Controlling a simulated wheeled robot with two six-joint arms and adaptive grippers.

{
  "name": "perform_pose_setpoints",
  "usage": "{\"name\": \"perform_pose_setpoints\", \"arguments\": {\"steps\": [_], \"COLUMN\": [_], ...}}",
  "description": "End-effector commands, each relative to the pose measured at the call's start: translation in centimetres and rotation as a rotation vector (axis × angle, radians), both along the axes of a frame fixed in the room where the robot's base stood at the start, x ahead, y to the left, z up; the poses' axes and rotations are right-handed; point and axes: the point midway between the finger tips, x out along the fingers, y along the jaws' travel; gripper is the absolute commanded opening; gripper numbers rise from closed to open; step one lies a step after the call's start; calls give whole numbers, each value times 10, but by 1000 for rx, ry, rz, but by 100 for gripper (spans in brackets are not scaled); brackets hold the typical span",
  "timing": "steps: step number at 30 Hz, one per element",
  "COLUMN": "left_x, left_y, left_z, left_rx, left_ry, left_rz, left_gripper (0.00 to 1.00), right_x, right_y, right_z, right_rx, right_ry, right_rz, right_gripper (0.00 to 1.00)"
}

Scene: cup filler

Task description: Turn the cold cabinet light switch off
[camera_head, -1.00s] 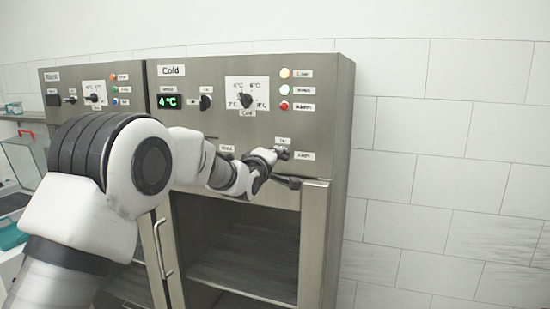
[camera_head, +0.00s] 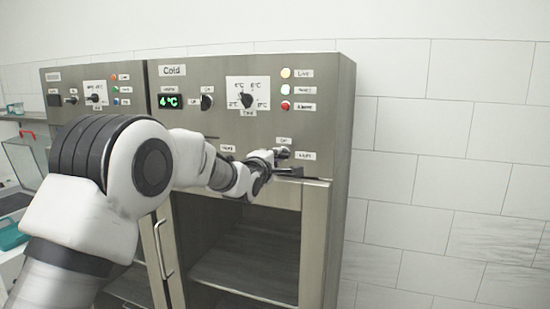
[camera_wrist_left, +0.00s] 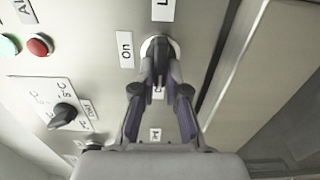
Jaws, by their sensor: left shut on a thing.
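The cold cabinet (camera_head: 225,125) is a steel unit with a "Cold" label and a green 4 °C display. Its light switch (camera_head: 283,152) sits at the lower right of the panel, between a small label above and one at its right. In the left wrist view the switch's round light base (camera_wrist_left: 152,44) shows beside the "On" label (camera_wrist_left: 125,49). My left gripper (camera_head: 277,166) is at this switch. My right gripper is not in view.
A temperature dial (camera_head: 246,100), a smaller knob (camera_head: 206,102) and coloured lamps (camera_head: 285,89) sit higher on the panel. Below is the cabinet's glass-fronted compartment (camera_head: 240,255). A second cabinet section (camera_head: 95,90) adjoins at left. A tiled wall (camera_head: 450,180) is at right.

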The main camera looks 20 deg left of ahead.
Motion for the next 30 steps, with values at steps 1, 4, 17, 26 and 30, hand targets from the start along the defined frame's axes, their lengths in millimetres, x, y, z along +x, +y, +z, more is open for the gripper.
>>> {"name": "perform_pose_setpoints", "arguments": {"steps": [1, 4, 17, 26, 30], "left_x": [0, 0, -4, -68, -100], "left_y": [0, 0, 0, 3, 4], "left_z": [-1, -1, 0, 0, -1], "left_rx": [-2, -2, 0, -1, -2], "left_ry": [3, 3, 1, 3, 2], "left_rz": [0, 0, 0, 1, 1], "left_gripper": [0, 16, 38, 38, 38], "right_x": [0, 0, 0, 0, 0], "right_y": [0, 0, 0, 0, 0], "right_z": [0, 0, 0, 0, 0], "right_rx": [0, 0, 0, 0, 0], "right_ry": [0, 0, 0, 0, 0], "right_rz": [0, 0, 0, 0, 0], "right_gripper": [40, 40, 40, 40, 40]}}
